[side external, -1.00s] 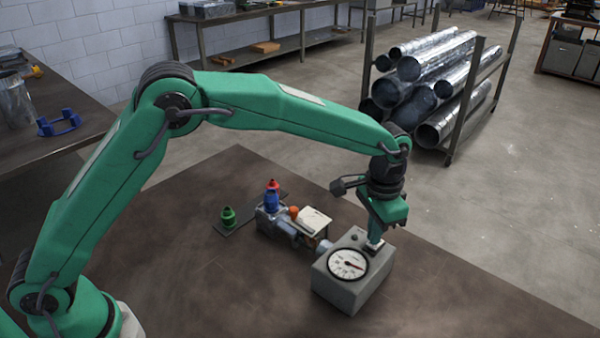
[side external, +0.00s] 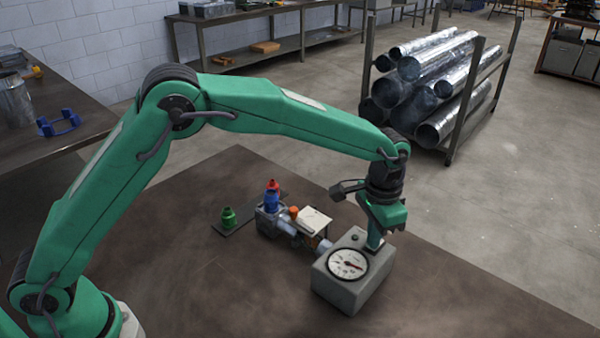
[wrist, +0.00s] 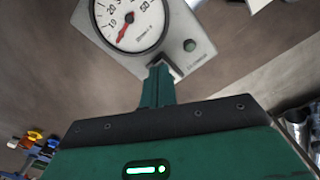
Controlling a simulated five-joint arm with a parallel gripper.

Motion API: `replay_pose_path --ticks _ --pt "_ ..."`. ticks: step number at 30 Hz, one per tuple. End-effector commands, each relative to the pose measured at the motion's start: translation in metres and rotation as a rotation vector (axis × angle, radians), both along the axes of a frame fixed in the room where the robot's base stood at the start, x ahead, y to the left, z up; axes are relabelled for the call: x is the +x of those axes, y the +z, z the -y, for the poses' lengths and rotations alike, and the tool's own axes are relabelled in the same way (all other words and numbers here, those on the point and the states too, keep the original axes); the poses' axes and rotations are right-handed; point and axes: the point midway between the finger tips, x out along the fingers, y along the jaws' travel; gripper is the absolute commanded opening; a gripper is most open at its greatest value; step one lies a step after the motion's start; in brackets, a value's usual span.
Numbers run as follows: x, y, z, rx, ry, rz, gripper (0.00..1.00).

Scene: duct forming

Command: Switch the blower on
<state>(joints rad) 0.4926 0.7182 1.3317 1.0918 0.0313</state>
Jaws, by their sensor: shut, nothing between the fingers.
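The grey blower box (side external: 340,292) stands on the brown table, with a round white dial (side external: 348,264) on its sloped face. In the wrist view the dial (wrist: 130,22) has a red needle pointing towards its low numbers. A small round dark green lamp or button (wrist: 190,45) sits beside the dial. My gripper (side external: 375,247) is shut and empty, pointing down at the box's top near its far right edge.
A rack of metal ducts (side external: 430,85) stands behind. The table front is clear.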

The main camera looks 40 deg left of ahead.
Motion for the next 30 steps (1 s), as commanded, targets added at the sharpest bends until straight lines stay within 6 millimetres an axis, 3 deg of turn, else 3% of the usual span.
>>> replay_pose_path --ticks 14,30 --pt "0.000 -0.002 0.000 0.000 0.000 0.000 0.00" --pt "0.000 0.028 0.000 -0.001 0.000 0.001 0.00"
